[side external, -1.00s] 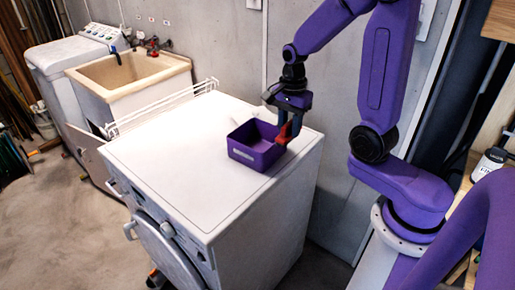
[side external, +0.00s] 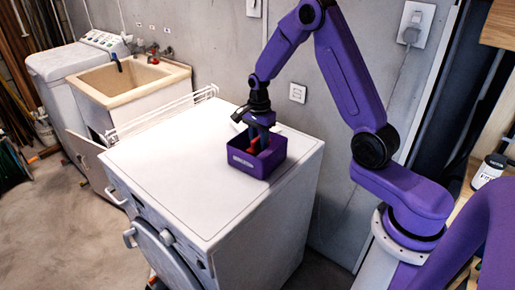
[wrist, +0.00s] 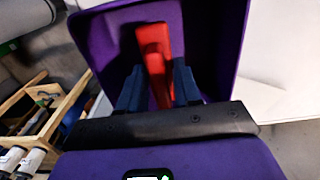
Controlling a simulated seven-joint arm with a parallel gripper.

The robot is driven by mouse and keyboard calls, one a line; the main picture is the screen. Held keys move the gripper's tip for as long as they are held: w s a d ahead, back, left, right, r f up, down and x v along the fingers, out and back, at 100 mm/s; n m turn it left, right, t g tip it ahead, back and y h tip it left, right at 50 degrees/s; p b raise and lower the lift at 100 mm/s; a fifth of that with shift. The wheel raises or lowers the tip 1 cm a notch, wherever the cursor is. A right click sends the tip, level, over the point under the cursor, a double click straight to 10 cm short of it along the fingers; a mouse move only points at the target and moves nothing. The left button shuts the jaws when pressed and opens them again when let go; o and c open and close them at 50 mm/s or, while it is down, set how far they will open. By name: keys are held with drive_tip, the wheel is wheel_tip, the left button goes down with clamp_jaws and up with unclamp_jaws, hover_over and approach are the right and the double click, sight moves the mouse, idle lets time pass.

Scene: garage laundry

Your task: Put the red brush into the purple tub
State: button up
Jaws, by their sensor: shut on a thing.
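The purple tub (side external: 246,164) stands on the white top of the washing machine; its inside wall shows in the wrist view (wrist: 213,40). My gripper (side external: 258,143) points down into the tub, its fingers partly hidden by the tub's near walls. In the wrist view, its blue fingers (wrist: 157,88) are shut on the red brush (wrist: 155,50). A bit of the brush shows inside the tub in the side view (side external: 254,144). Whether the brush touches the tub floor cannot be told.
The washing machine top (side external: 180,165) is clear to the left of the tub. A white wire rack (side external: 160,112) runs along its back left edge. A sink (side external: 130,80) stands beyond it. A grey wall is behind.

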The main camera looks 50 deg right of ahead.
sight(257, 148)
drive_tip(key=shift+w+f, duration=0.35)
drive_tip(key=shift+f, duration=1.55)
drive_tip(key=shift+f, duration=0.1)
drive_tip(key=o, duration=1)
wheel_tip(257, 148, up, 12)
drive_tip(key=shift+r, duration=0.2)
